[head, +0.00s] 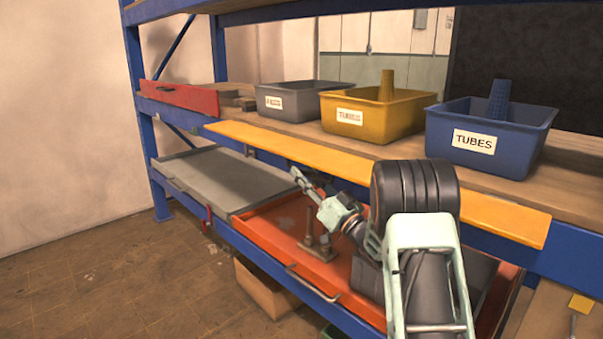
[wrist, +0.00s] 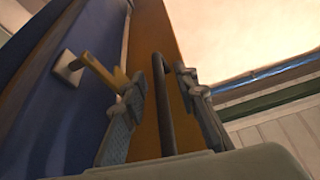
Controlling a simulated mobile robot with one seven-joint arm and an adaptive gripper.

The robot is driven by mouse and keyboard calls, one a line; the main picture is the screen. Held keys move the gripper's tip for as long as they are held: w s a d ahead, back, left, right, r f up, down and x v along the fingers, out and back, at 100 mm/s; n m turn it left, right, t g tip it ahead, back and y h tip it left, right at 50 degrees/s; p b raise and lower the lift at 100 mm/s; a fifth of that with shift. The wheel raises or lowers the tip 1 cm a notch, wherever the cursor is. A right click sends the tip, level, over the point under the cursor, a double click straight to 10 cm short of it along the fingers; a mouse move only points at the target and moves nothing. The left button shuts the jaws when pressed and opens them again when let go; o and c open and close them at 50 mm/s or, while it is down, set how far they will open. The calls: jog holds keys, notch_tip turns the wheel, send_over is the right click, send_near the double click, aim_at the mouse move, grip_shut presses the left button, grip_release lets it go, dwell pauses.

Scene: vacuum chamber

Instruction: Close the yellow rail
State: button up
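The yellow rail (head: 300,151) is a long flat bar along the front of the middle shelf in the head view, with its broad face showing. In the wrist view the rail (wrist: 158,35) is an orange-yellow strip beside a blue beam. My gripper (head: 312,186) is below and in front of the rail in the head view, fingers pointing up and left. In the wrist view my gripper (wrist: 160,76) has its fingers apart, with a dark bar-shaped handle (wrist: 166,105) between them. Gaps show on both sides of the handle; whether either finger touches it is unclear.
Grey (head: 285,97), yellow (head: 415,110) and blue (head: 530,132) bins stand on the shelf behind the rail. An orange tray (head: 262,232) and a grey tray (head: 225,178) lie below. A yellow latch (wrist: 101,74) projects from the blue beam, near the left finger. Floor at left is clear.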

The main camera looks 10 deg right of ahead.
jog(key=shift+x, duration=0.8)
jog(key=shift+c, duration=0.5)
grip_shut()
